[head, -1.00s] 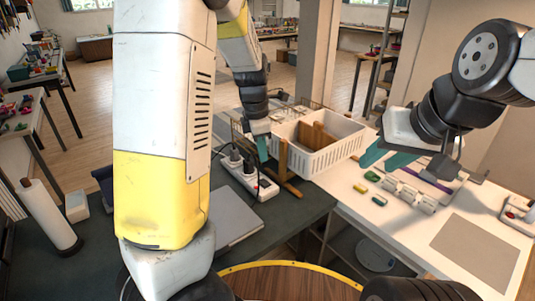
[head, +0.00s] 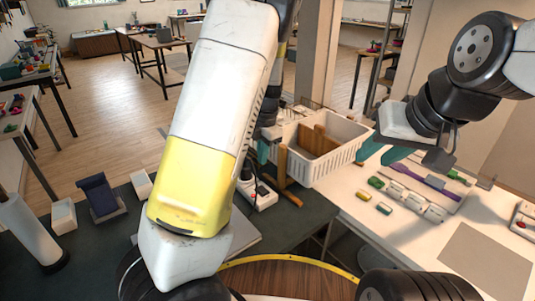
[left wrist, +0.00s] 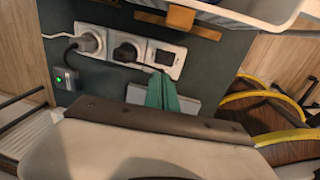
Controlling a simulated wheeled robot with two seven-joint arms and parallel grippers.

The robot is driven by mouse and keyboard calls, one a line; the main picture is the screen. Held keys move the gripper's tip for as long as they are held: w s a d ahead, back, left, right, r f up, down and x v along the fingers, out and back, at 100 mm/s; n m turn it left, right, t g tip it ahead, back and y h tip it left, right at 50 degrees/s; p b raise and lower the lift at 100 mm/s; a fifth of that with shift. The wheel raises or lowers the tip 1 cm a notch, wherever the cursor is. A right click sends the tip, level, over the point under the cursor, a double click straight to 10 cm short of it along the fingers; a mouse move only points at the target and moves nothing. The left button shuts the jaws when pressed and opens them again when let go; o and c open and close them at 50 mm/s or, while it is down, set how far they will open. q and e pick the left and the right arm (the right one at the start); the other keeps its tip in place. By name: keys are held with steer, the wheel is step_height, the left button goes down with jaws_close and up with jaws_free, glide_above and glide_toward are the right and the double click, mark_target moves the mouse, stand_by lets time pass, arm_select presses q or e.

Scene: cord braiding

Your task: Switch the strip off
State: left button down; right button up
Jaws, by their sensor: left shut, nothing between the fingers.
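The white power strip (left wrist: 112,46) lies on the dark tabletop in the left wrist view. Two plugs, a grey one (left wrist: 90,42) and a black one (left wrist: 128,52), sit in its sockets. A dark switch (left wrist: 165,57) is at its right end. My left gripper (left wrist: 168,92) is shut and empty, its teal fingertips just below the switch end in that picture; contact cannot be told. In the head view my left arm hides most of the strip (head: 262,197), and the left gripper (head: 263,151) shows above it. My right gripper (head: 384,152) is open and empty above the white table.
A white basket (head: 340,157) and a wooden stand (head: 283,170) stand close beside the strip. A grey flat item (left wrist: 190,103) lies below it. A small black box with a green light (left wrist: 64,79) is at left. Several small items lie on the white table (head: 425,245).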

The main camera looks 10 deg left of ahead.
mark_target(259, 188)
arm_select(q)
steer(key=f, duration=0.8)
steer(key=w+a+f, duration=0.1)
steer(key=f, duration=0.3)
steer(key=shift+a, duration=0.1)
